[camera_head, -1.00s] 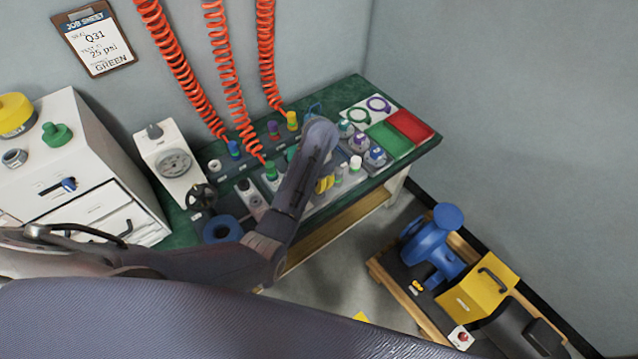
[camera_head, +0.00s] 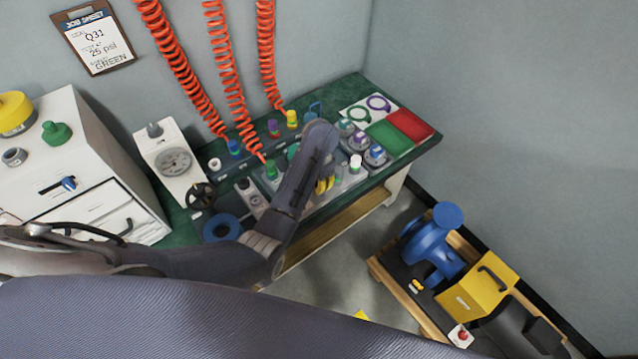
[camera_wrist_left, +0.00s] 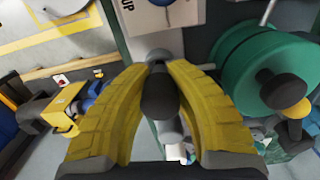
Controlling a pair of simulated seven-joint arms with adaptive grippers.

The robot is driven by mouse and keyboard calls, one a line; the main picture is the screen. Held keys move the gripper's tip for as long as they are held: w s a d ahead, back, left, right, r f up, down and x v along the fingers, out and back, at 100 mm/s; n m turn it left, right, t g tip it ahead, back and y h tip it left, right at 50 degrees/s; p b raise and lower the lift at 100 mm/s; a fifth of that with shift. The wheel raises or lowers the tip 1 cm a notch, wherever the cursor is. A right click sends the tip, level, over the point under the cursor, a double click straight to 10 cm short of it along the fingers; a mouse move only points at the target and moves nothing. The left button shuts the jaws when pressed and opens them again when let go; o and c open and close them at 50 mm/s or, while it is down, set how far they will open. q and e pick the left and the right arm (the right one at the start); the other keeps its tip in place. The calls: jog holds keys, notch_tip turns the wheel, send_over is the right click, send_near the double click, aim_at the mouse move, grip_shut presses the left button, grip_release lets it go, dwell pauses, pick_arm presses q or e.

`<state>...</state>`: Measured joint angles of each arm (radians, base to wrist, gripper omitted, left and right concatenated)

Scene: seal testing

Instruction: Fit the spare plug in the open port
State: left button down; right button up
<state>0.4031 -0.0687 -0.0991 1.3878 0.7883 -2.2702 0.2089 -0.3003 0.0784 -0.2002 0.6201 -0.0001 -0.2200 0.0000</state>
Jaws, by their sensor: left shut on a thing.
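My left gripper (camera_head: 325,185) is over the front part of the green bench, with its yellow fingers partly hidden behind my arm. In the left wrist view the yellow fingers (camera_wrist_left: 160,70) are closed around a dark rounded piece (camera_wrist_left: 160,98), which looks like the plug. In the head view my arm covers part of the row of fittings, and I cannot tell which port is open. My right gripper is not in view.
A gauge box (camera_head: 172,160), a black handwheel (camera_head: 201,196) and a blue ring (camera_head: 222,228) are at the bench's left. Red coiled hoses (camera_head: 228,80) hang behind. Green and red pads (camera_head: 408,125) lie at right. A cart with a blue valve (camera_head: 432,250) stands beyond the bench.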

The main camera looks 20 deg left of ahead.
pick_arm(q)
jog(key=shift+f, duration=0.85)
jog(key=c, duration=1.3)
grip_release()
notch_tip(320, 180, up, 6)
jog(key=shift+w+d+f, duration=0.1)
jog(key=shift+r, duration=0.85)
